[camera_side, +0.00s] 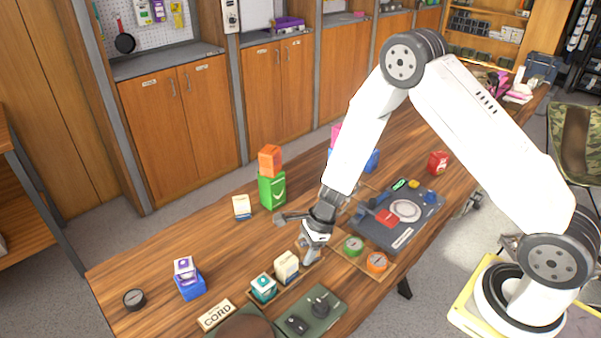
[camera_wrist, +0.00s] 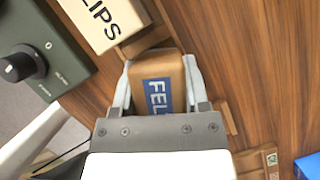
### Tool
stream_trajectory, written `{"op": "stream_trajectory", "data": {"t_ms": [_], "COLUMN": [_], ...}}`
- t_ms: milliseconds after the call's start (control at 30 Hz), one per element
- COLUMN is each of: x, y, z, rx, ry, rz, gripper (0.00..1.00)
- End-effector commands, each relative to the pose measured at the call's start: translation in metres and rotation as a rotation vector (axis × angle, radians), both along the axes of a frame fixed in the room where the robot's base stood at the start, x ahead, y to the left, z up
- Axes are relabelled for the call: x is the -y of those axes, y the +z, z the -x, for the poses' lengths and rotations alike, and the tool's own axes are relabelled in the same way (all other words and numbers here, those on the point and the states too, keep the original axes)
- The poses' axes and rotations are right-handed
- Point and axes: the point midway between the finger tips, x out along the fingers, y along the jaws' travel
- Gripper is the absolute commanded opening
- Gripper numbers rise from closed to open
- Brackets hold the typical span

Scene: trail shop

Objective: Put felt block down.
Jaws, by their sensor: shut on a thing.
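The felt block (camera_wrist: 157,85) is tan with a blue label reading "FEL". In the wrist view it sits between the two fingers of my gripper (camera_wrist: 155,82), which is shut on it. In the side view my gripper (camera_side: 311,252) points down low over the table, just right of the cream clips box (camera_side: 286,266); there the fingers mostly hide the block. The clips box also shows at the wrist view's upper left (camera_wrist: 103,20). Wooden edging (camera_wrist: 147,40) lies between the box and the block. I cannot tell whether the block touches the surface below.
A teal-and-white box (camera_side: 263,288) stands left of the clips box. A dark green case (camera_side: 310,312) lies in front. The table's left part has free room.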

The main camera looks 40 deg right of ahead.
Motion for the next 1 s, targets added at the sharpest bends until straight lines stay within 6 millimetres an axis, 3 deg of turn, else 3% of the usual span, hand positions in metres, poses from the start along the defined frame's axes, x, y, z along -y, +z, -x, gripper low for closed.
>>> {"op": "stream_trajectory", "data": {"t_ms": [367, 400, 500, 1000], "x": [0.0001, 0.0001, 0.0002, 0.0011], "y": [-0.0028, -0.0027, -0.0026, 0.0026], "z": [0.0002, 0.0002, 0.0002, 0.0000], "rx": [0.000, 0.000, 0.000, 0.001], "ry": [0.000, 0.000, 0.000, 0.000], "rz": [0.000, 0.000, 0.001, 0.000], "gripper": [0.00, 0.68, 0.94, 0.94]}}
